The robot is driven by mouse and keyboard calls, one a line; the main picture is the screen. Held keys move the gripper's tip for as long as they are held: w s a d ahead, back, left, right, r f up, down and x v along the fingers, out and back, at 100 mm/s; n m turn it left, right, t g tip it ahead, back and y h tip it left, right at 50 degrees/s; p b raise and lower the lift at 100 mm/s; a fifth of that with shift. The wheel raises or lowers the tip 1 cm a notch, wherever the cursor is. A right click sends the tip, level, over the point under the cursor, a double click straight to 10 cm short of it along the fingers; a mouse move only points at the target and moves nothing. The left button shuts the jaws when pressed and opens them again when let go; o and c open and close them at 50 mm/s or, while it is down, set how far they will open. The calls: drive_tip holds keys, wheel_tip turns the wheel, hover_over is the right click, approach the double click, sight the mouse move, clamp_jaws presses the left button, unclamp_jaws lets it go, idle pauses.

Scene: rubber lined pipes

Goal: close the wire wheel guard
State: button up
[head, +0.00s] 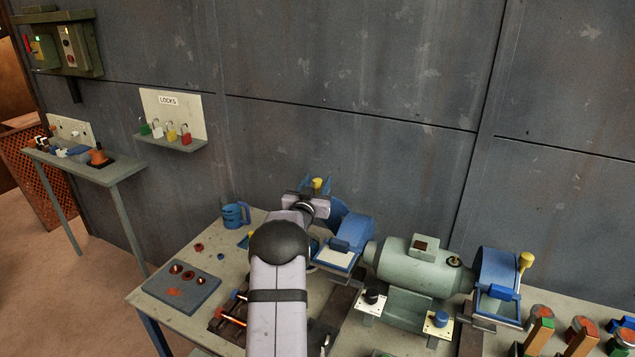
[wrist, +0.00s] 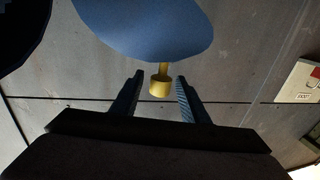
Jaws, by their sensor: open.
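A green bench grinder (head: 412,266) stands on the bench with a blue guard at each end. The left blue guard (head: 352,228) has a yellow knob (head: 317,182). My gripper (head: 316,187) is at that knob, and my arm hides part of this end. In the wrist view the blue guard (wrist: 145,28) fills the top, and its yellow knob (wrist: 160,87) hangs between the fingertips of my open gripper (wrist: 161,92). Gaps show on both sides of the knob. The right blue guard (head: 497,268) has its own yellow knob (head: 526,260). The wheels are not clearly visible.
A blue mug (head: 235,215) stands behind my arm on the bench (head: 213,262). A grey board (head: 182,288) with small round parts lies at the left. Switch plates (head: 437,324) sit before the grinder. The wall (head: 350,90) stands close behind. Padlocks hang on a board (head: 172,110).

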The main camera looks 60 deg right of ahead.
drive_tip(key=shift+c, duration=0.6)
clamp_jaws()
drive_tip(key=shift+a+b, duration=0.1)
drive_tip(key=shift+b, duration=0.45)
drive_tip(key=shift+s+a+n+t+b, duration=0.1)
drive_tip(key=shift+a+n+t+b, duration=0.3)
drive_tip(key=shift+t+b, duration=0.55)
drive_tip(key=shift+a+n+t+y+b, duration=0.3)
drive_tip(key=shift+n+b, duration=0.1)
drive_tip(key=shift+b, duration=0.25)
drive_tip(key=shift+r, duration=0.1)
drive_tip(key=shift+o, duration=0.6)
unclamp_jaws()
